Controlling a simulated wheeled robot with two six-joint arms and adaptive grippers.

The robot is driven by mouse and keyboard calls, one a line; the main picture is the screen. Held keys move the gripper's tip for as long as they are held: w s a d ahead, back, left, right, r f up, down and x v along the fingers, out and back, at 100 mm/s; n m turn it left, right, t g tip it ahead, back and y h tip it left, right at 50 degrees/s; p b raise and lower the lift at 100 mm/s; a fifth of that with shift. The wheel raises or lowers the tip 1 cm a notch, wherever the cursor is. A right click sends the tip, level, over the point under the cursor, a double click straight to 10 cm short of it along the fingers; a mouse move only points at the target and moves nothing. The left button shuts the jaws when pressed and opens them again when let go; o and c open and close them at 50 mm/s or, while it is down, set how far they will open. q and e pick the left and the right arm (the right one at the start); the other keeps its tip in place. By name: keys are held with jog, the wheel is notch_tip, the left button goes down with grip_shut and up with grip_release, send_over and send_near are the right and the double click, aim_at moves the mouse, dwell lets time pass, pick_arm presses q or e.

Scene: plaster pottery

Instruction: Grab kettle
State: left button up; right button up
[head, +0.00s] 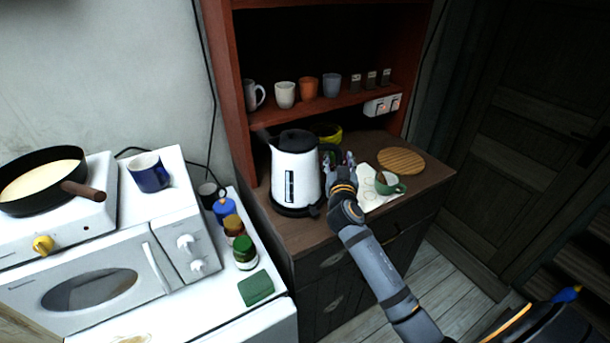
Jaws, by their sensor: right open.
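The kettle (297,172) is white with a black lid and black base. It stands upright on the wooden cabinet top, and its dark handle is on the right side, partly hidden by my gripper. My right gripper (340,165) is open at the kettle's right side, close to the handle. I cannot tell whether it touches the handle. My left gripper does not show.
A green cup (391,184) and a round wooden board (401,161) lie right of my right gripper. A yellow bowl (328,132) sits behind the kettle. A shelf (330,104) with several cups is above. Jars and a microwave (100,285) stand at left.

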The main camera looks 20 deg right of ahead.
jog(key=shift+s+a+r, duration=0.1)
jog(key=shift+s, duration=0.05)
jog(key=shift+c, duration=2)
grip_shut()
jog(key=shift+r, duration=0.1)
